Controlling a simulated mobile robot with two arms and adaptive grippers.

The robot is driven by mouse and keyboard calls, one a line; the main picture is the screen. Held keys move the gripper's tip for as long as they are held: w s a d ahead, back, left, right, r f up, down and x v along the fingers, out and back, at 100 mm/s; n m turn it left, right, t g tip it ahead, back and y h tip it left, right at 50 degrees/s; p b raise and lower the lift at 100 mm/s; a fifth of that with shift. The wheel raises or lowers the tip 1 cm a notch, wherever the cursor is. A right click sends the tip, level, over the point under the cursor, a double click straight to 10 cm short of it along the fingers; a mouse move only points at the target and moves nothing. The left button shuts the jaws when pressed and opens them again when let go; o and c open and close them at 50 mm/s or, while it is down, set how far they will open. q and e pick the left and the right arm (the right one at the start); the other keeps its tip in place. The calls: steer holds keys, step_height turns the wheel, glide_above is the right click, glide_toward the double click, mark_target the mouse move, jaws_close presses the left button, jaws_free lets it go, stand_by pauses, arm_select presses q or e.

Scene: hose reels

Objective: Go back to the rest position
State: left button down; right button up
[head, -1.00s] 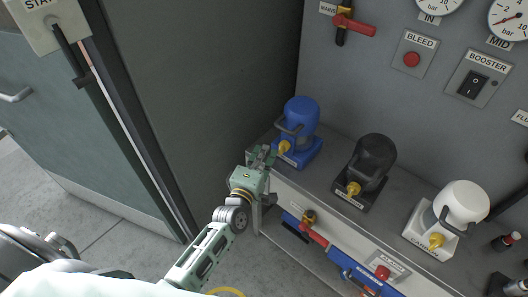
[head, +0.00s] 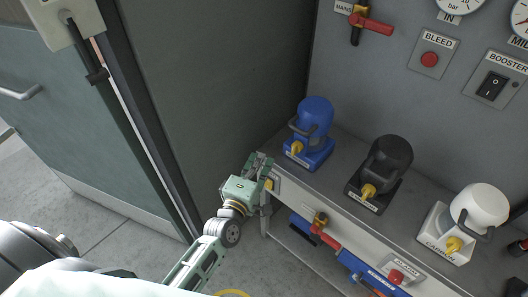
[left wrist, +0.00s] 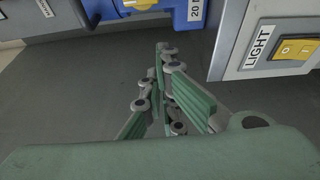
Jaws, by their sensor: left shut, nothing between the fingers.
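My left gripper (head: 264,180) is at the left end of the grey bench (head: 335,178), in front of and below the blue reel (head: 315,120). It holds nothing. In the left wrist view its fingers (left wrist: 162,50) converge, shut and empty, over dark floor. A yellow light switch (left wrist: 297,49) on a grey panel is to the right of the fingers, apart from them in that picture. My right gripper is not in view.
A dark green door (head: 75,115) stands at the left. Floor between door and bench is clear.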

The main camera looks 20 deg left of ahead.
arm_select(q)
steer(key=s+d+f+m+g, duration=0.1)
steer(key=s+f+m+g, duration=0.25)
steer(key=s+f, duration=0.45)
steer(key=s+f+m+g+h, duration=0.15)
steer(key=s+f+m, duration=0.25)
steer(key=f, duration=0.8)
steer(key=s+d+f+m+g, duration=0.1)
steer(key=s+f+m+g, duration=0.2)
steer(key=s+f, duration=0.55)
steer(key=s+a+f+m+g, duration=0.1)
steer(key=s+f+m+g, duration=0.2)
steer(key=s+f, duration=0.3)
steer(key=s+a+f+m+g+y, duration=0.1)
steer(key=s+a+f+m+g, duration=0.1)
steer(key=s+f, duration=0.4)
steer(key=s+a+f+m+g+y, duration=0.1)
steer(key=s+f+m+g, duration=0.2)
steer(key=s, duration=1.1)
step_height(320, 180, down, 3)
steer(key=shift+s+a+m+g, duration=0.3)
steer(key=shift+m+g, duration=0.1)
steer(key=shift+m, duration=0.65)
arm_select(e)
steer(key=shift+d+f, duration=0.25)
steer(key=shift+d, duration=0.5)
